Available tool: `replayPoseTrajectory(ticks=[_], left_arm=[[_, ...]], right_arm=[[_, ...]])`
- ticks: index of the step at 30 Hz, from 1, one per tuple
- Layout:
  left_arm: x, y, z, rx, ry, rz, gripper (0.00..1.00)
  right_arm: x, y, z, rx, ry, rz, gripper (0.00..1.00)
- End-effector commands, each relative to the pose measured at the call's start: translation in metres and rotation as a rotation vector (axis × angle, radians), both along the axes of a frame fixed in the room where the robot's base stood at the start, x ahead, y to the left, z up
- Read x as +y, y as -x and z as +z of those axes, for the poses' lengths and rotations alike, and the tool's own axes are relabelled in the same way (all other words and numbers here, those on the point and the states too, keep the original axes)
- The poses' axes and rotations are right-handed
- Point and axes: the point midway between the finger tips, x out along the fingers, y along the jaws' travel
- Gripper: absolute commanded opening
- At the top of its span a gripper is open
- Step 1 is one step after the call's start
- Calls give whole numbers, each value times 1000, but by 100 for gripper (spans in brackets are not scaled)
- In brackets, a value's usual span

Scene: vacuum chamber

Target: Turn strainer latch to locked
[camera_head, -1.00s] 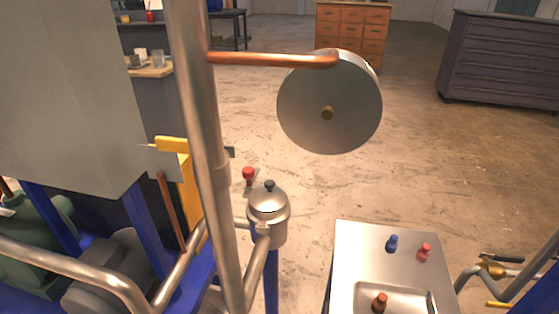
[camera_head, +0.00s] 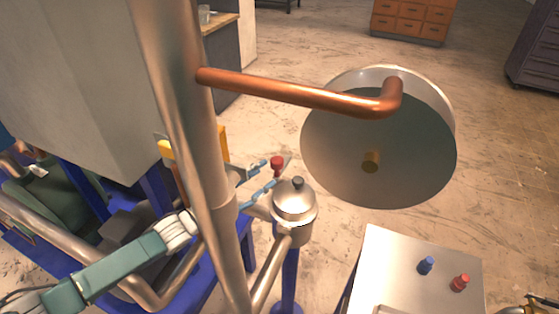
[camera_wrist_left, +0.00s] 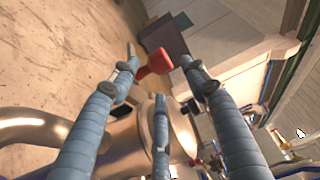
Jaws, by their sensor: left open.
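The strainer (camera_head: 294,208) is a round metal pot with a domed lid and a dark knob, on a blue post. Its latch has a red knob (camera_head: 277,163) just behind the lid. The red knob also shows in the left wrist view (camera_wrist_left: 155,63), in front of the metal strainer body (camera_wrist_left: 120,140). My left gripper (camera_head: 268,174) reaches in from the left behind the upright pipe, its blue fingers open beside the red knob. In the left wrist view the fingers (camera_wrist_left: 158,62) are spread, with the knob between the two outer tips. I cannot tell whether they touch it. My right gripper is out of view.
A thick upright metal pipe (camera_head: 185,130) partly hides my left arm. A copper pipe (camera_head: 300,93) runs from it to a large round disc (camera_head: 340,165). A steel table (camera_head: 390,265) with a blue knob (camera_head: 426,265) and a red knob (camera_head: 460,283) stands at the lower right.

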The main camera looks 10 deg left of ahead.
Motion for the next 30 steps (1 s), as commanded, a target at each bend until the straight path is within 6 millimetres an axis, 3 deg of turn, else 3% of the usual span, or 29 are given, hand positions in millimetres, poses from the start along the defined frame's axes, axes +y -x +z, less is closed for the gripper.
replayPoseTrajectory(ticks=[3,10,23,30], left_arm=[[-14,-21,4,-2,1,1,46],[-32,-49,2,1,1,1,46],[-38,-56,0,1,0,0,46],[-38,-56,0,1,0,0,0]], right_arm=[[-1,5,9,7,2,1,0],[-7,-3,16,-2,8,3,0],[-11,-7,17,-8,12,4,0],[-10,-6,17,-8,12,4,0]])
